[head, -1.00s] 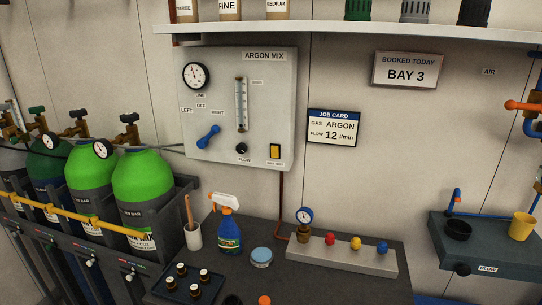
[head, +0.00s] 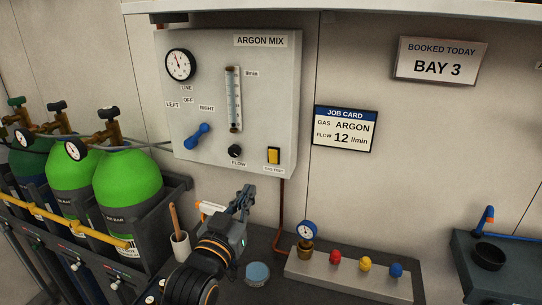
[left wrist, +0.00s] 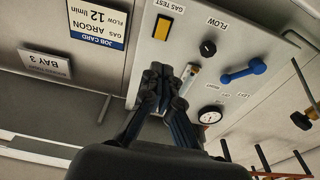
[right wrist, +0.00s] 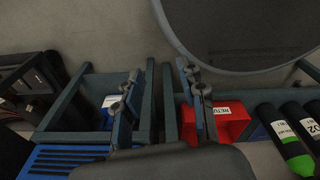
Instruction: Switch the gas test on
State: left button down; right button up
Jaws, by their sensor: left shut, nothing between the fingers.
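The gas test switch (head: 273,156) is a yellow rocker in a dark frame at the lower right of the grey ARGON MIX panel (head: 285,100). It also shows in the left wrist view (left wrist: 162,27), beside its GAS TEST label. My left gripper (head: 246,192) is shut and empty, below and left of the switch in the head view and apart from it. In the left wrist view the closed fingertips (left wrist: 160,70) show below the switch. My right gripper (right wrist: 155,82) is open in the right wrist view, over grey bins, away from the panel.
The panel also carries a blue lever (head: 197,135), a black flow knob (head: 235,151), a flow tube (head: 233,98) and a gauge (head: 180,65). Below stand a gauge block (head: 340,275) with coloured knobs and a blue tin (head: 257,273). Green cylinders (head: 128,180) stand at left.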

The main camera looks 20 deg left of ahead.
jog(key=s, duration=0.4)
pick_arm(q)
jog(key=p, duration=0.2)
send_near(272, 152)
jog(key=w+p, duration=0.1)
jog(key=w, duration=0.3)
jog(key=w+p, duration=0.1)
jog(key=w, duration=0.1)
jog(key=shift+w+d+r+p, duration=0.2)
jog(key=shift+w+r+p, duration=0.1)
jog(key=shift+w, duration=0.2)
jog(key=shift+r, duration=0.1)
pick_arm(e)
jog(key=w+r, duration=0.1)
jog(key=r, duration=0.2)
jog(key=w+r, duration=0.1)
jog(key=shift+w+r, duration=0.35)
pick_arm(q)
jog(key=shift+w, duration=0.1)
